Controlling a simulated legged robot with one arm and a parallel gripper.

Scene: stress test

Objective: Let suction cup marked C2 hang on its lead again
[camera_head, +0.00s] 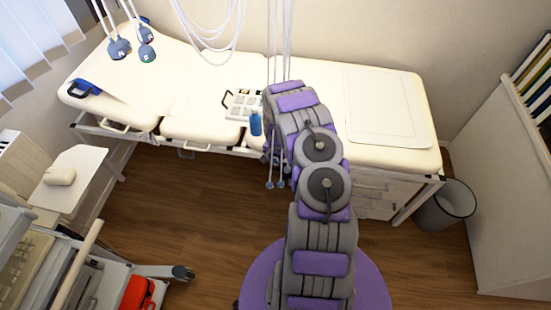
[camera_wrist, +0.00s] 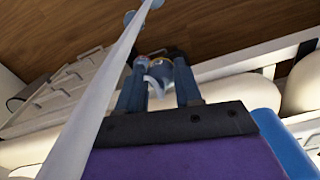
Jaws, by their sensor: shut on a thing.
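In the wrist view my gripper (camera_wrist: 160,58) is shut on a grey-blue suction cup (camera_wrist: 158,72) with a yellowish band, held between the two dark blue fingers. No mark on it is readable, so I cannot tell from the picture that it is C2. A pale lead (camera_wrist: 100,115) crosses the wrist view in front of the left finger. In the head view my arm hides the gripper and the held cup, by the couch's front edge. White leads (camera_head: 288,45) come down from above behind my arm. Small cups (camera_head: 270,184) hang low beside it, over the floor.
A cream couch (camera_head: 200,75) spans the back. A blue bottle (camera_head: 256,124) and a keypad-like box (camera_head: 240,104) are close left of my arm. Other marked cups (camera_head: 119,48) hang at upper left. A bin (camera_head: 445,206) stands right. A cart (camera_head: 60,270) stands lower left.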

